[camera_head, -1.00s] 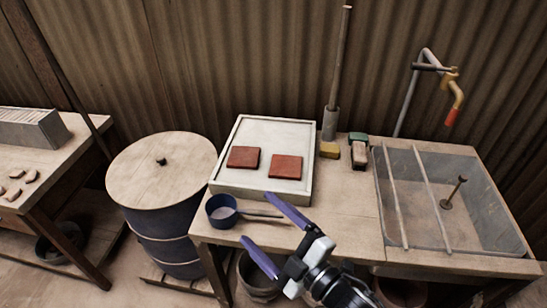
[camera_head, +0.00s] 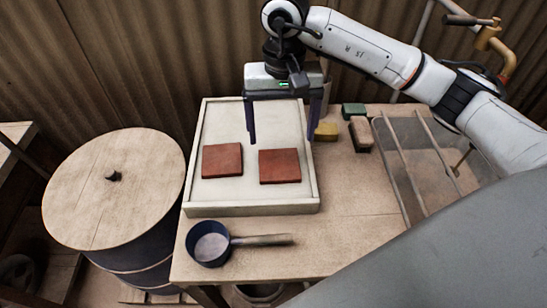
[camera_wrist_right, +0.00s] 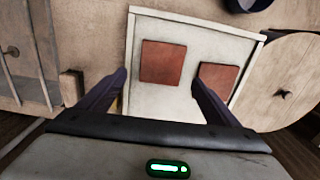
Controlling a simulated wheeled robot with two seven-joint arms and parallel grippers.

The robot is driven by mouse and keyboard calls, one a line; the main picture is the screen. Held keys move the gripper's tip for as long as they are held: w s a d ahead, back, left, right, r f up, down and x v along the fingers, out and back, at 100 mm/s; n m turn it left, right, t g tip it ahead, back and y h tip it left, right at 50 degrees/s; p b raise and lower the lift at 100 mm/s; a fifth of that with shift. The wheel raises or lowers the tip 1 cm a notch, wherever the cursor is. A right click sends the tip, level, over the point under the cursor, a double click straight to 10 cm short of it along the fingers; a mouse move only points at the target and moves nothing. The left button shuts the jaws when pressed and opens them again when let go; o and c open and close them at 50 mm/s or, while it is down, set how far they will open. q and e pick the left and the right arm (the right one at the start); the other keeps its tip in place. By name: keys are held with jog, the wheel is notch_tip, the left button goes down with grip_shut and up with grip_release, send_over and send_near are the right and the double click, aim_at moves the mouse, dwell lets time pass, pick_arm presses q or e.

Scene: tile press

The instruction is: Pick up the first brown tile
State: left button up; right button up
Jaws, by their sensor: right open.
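Two square red-brown tiles lie flat and apart on the white tray (camera_head: 250,205): a left tile (camera_head: 222,161) and a right tile (camera_head: 280,167). My right gripper (camera_head: 282,141) is open and empty above the back part of the tray, its fingers pointing down and spread wide. In the head view, its fingertips appear just behind the right tile. In the right wrist view, both tiles show beyond the fingers: the right tile (camera_wrist_right: 161,62) near the middle, the left tile (camera_wrist_right: 216,80) partly behind a finger. My left gripper is not in view.
A blue pan (camera_head: 208,246) with a handle sits in front of the tray. A yellow block (camera_head: 326,131), a green block (camera_head: 353,110) and a brush-like block (camera_head: 361,133) stand right of it.

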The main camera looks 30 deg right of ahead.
aim_at(279, 163)
notch_tip(279, 163, down, 4)
jog(key=shift+s+r, duration=0.15)
jog(key=f, duration=0.2)
jog(key=f+p, duration=0.1)
jog(key=f, duration=0.2)
jog(key=shift+w+a+f, duration=0.15)
jog(key=shift+w+f, duration=0.15)
jog(key=shift+c, duration=0.2)
jog(key=shift+r, duration=0.1)
jog(key=c, duration=1)
